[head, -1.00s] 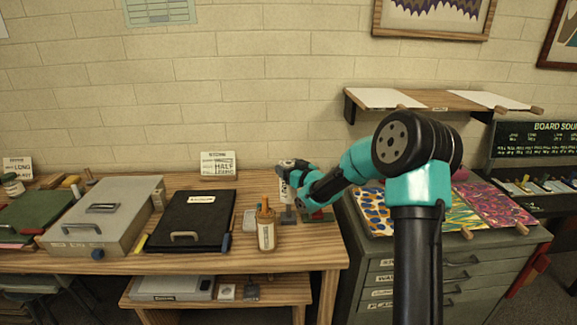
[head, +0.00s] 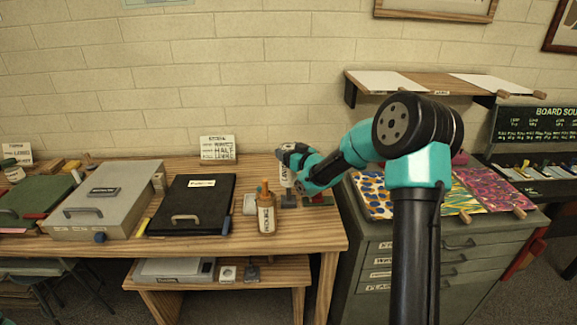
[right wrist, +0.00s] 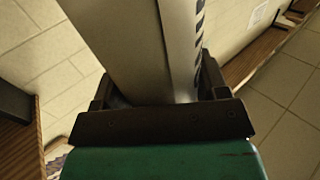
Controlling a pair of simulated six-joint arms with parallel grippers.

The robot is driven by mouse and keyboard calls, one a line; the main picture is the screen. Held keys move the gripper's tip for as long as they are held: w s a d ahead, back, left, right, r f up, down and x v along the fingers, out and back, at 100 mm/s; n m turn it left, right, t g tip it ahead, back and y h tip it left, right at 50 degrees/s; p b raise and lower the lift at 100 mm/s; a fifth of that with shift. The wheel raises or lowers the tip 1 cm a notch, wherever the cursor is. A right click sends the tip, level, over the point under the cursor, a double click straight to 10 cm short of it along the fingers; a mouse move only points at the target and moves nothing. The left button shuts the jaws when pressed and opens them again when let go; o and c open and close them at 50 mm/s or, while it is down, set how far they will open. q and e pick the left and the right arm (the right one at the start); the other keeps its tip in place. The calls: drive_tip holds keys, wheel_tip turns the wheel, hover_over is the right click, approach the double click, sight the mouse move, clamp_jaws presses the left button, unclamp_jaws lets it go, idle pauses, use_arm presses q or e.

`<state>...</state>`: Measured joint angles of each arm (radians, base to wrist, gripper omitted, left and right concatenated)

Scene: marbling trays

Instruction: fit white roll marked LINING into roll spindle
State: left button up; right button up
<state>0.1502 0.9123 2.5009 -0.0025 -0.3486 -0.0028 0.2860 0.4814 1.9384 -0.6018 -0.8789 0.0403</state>
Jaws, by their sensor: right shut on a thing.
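The white roll with dark lettering (head: 285,176) stands upright at the back right of the wooden table. Its lettering is too small to read for certain. My right gripper (head: 289,153) is shut on its upper part. In the right wrist view, the pale roll (right wrist: 125,40) lies between the two fingers of the gripper (right wrist: 155,92). A small dark grey block (head: 289,202) sits right below the roll; I cannot tell whether it is the spindle, or whether the roll touches it. My left gripper is not in view.
A bottle with an orange top (head: 266,216) stands close in front of the roll, to the left. A black case (head: 190,210) and a grey case (head: 110,205) lie further left. A drawer cabinet with patterned sheets (head: 400,245) stands to the right.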

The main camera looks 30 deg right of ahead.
sight(294, 174)
drive_tip(key=shift+f, duration=4.05)
idle(0.6)
drive_tip(key=o, duration=1.3)
drive_tip(key=shift+s, duration=0.15)
drive_tip(key=s+d, duration=0.3)
drive_tip(key=s, duration=1.4)
